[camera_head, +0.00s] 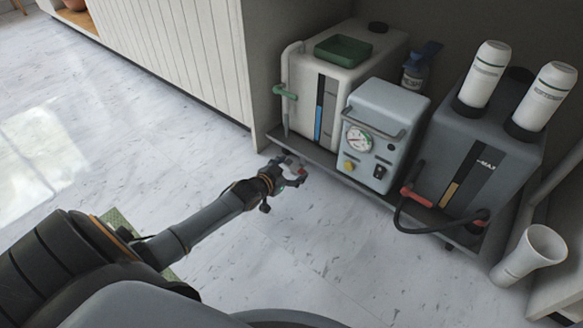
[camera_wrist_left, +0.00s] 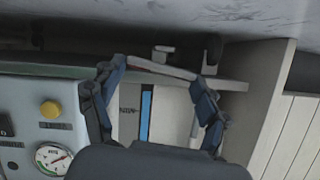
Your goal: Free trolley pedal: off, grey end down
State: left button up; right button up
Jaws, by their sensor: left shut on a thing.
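The trolley (camera_head: 342,172) stands low under the counter with its front edge facing me. My left gripper (camera_head: 295,174) is at the trolley's front left corner, low near the floor. A small red part of the pedal (camera_head: 302,171) shows at its fingertips. In the left wrist view, a pale bar with a reddish edge, which I take as the pedal (camera_wrist_left: 165,69), spans between the two fingers of the left gripper (camera_wrist_left: 163,72). The gripper is shut on it. The fingers hide its ends, and I cannot tell its tilt. My right gripper is out of view.
On the trolley stand a white tank (camera_head: 300,85) with a green tray, a pale blue gauge unit (camera_head: 385,110) and a dark grey tank (camera_head: 500,150) with a hose. A white cup-shaped bin (camera_head: 530,255) is at right. The floor in front is clear.

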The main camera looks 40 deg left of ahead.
pick_arm(q)
jog(key=shift+a+r+n+h, duration=0.2)
jog(key=shift+n+h, duration=0.1)
jog(key=shift+n, duration=0.1)
jog(key=shift+f, duration=0.1)
jog(key=shift+a+f+n+h, duration=0.1)
jog(key=shift+n+h, duration=0.3)
jog(key=shift+n, duration=0.2)
jog(key=shift+n+h+b, duration=0.4)
jog(key=shift+n+b, duration=0.2)
jog(key=shift+b, duration=0.2)
jog(key=o, duration=1.1)
jog(key=shift+o, duration=0.2)
